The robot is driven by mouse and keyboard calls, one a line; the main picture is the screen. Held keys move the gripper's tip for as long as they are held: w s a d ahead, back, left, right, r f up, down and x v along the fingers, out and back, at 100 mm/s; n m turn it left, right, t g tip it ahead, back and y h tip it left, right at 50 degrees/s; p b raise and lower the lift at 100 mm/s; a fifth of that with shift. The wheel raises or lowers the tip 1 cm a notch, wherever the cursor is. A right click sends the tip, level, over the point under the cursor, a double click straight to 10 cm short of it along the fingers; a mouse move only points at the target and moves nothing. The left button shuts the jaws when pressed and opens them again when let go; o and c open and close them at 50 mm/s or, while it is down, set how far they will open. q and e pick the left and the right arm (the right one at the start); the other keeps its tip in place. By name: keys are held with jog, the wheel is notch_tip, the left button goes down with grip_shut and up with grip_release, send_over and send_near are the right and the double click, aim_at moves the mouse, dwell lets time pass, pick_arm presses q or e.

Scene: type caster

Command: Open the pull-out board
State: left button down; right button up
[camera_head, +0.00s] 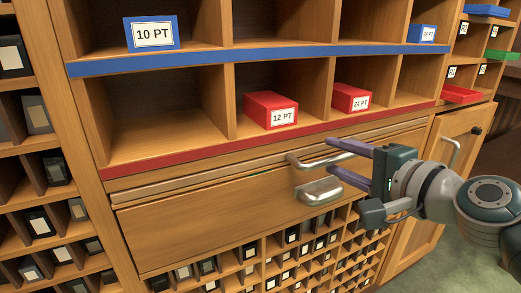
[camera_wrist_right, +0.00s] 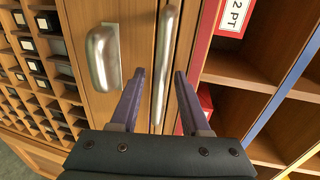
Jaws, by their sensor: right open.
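The pull-out board (camera_head: 200,184) is a thin wooden strip between the red-edged shelf and the drawer front. It looks pushed in. Its metal bar handle (camera_head: 298,162) sits right of centre; it also shows upright in the right wrist view (camera_wrist_right: 166,40). My right gripper (camera_head: 331,156) is open at the bar handle, one finger above it and one below. In the right wrist view the bar lies between the two purple fingers (camera_wrist_right: 159,76), with no clear contact. My left gripper is not in view.
A metal cup handle (camera_head: 320,191) on the drawer front (camera_head: 205,213) sits just below the bar and the lower finger. Red boxes (camera_head: 270,110) stand in the shelf above. Small type compartments fill the cabinet below. A cabinet door (camera_head: 420,200) is at right.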

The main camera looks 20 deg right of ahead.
jog(key=shift+w, duration=0.3)
grip_shut()
dwell(1.3)
